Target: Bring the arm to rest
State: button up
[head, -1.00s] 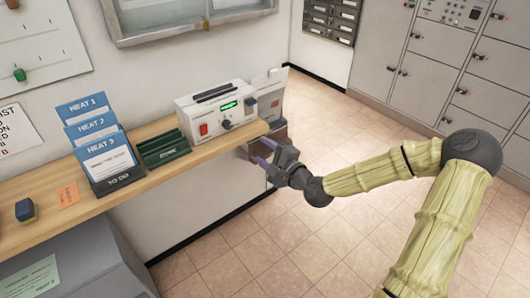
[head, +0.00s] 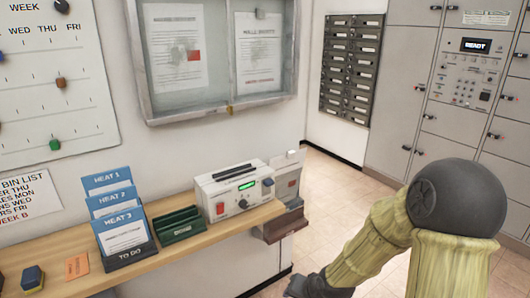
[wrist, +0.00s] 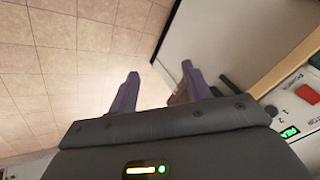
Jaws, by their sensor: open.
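My gripper (wrist: 160,82) shows in the wrist view with its two purple fingers apart and nothing between them. Tiled floor lies beyond the fingers, and the shelf edge is to their right. In the head view my arm bends at a dark elbow joint at the right and runs down to the bottom edge. The gripper's fingers are out of that view. The white device (head: 236,193) with a red switch and a green display sits on the right end of the wooden shelf (head: 190,244). Part of it also shows at the right of the wrist view (wrist: 300,105).
Blue heat cards (head: 117,218) stand in a holder beside a green rack (head: 177,225) on the shelf. A brown box (head: 282,225) is fixed at the shelf's end. Lockers (head: 400,90) and a dark letterbox panel (head: 350,70) stand behind. Open floor lies right of the shelf.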

jog(key=s+d+r+n+g+h, duration=0.35)
jog(key=s+d+r, duration=0.35)
jog(key=s, duration=0.4)
notch_tip(320, 180, up, 16)
jog(key=p, duration=1.5)
jog(key=shift+a+f+t, duration=0.2)
jog(key=shift+a+t, duration=0.15)
jog(key=shift+t, duration=0.1)
jog(key=shift+s+n+y, duration=0.1)
jog(key=shift+n+y, duration=0.15)
jog(key=shift+a, duration=0.1)
